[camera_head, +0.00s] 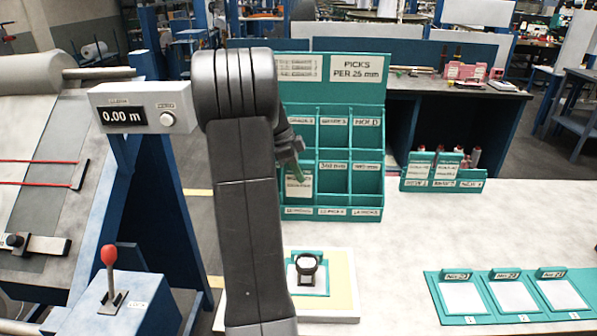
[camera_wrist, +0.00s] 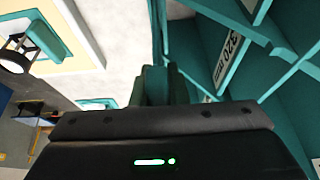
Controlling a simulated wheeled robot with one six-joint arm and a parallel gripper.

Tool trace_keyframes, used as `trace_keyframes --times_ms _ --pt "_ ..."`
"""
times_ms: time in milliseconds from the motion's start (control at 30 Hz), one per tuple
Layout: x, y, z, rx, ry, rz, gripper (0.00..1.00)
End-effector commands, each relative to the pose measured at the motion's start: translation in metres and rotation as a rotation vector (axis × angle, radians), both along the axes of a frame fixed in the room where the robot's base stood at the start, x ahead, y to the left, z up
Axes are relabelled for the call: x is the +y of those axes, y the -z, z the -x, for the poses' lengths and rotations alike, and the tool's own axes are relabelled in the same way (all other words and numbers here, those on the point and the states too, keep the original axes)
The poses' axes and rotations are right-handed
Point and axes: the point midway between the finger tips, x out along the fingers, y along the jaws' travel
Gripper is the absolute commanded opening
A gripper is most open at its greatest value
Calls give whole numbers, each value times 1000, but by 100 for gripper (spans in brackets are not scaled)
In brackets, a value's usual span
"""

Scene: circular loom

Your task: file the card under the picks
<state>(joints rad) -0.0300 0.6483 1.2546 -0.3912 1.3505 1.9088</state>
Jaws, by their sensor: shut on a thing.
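The teal pigeonhole rack (camera_head: 367,95) stands on the bench with a "PICKS PER 25 mm" sign (camera_head: 359,68) on top. Its lower front edge carries labels that read as picks. My gripper (camera_head: 297,146) is at the rack's left column, in front of the lower compartments, shut on a teal piece that seems to be the card's holder. A pale printed card (camera_head: 298,184) shows just below it at the lower left compartment; I cannot tell how far inside it is. In the wrist view my gripper (camera_wrist: 164,82) points along the rack, beside a "320" label (camera_wrist: 230,55).
A scale-like stand (camera_head: 308,272) on a pale base sits in front of the rack. A low teal card holder (camera_head: 443,184) stands to the right, and a teal tray (camera_head: 510,272) with three white pads lies at front right. A red-knobbed lever (camera_head: 109,255) and the loom are left.

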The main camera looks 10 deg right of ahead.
Motion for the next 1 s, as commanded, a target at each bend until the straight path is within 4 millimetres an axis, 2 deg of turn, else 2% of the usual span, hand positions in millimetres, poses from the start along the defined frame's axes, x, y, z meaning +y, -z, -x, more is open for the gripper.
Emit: trace_keyframes --times_ms 967,1000 --pt "0 47 0 1 0 0 0" --pt "0 45 0 0 0 0 20"
